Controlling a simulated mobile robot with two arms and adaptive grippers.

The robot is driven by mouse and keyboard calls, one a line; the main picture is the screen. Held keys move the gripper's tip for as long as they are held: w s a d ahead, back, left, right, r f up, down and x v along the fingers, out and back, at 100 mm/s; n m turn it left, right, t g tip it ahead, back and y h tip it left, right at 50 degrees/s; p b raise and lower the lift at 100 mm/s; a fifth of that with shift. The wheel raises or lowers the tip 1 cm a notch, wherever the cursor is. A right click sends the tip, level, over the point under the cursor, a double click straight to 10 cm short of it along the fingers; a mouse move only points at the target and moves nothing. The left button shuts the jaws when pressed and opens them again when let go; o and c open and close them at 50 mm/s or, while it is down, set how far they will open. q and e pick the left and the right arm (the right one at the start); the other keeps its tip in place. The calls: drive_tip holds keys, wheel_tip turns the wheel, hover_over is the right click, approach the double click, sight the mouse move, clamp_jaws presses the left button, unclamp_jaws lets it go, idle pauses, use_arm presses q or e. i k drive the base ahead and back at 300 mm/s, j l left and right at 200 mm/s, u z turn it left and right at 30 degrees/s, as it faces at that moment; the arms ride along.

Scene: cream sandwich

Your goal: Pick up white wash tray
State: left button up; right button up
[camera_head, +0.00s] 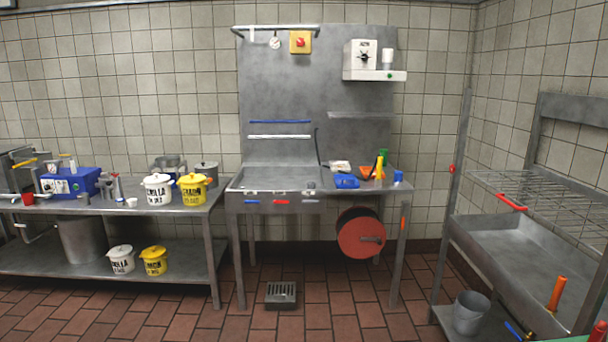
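A small white object (340,166) lies on the right part of the steel sink table, behind a blue tray (346,181). It may be the white wash tray, but it is too small to tell its shape for certain. An orange and green item (379,168) stands just to its right. Neither of my grippers is in view, and nothing is seen touching the white object.
The steel sink table (275,207) stands against the tiled wall. A red reel (361,233) hangs below it. A left bench (110,208) holds white and yellow pots. A steel rack and basin (510,240) stand right, with a bucket (471,312). The middle floor is open, apart from a floor grate (281,295).

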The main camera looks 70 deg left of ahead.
sight(343, 165)
drive_tip(key=u, duration=2.1)
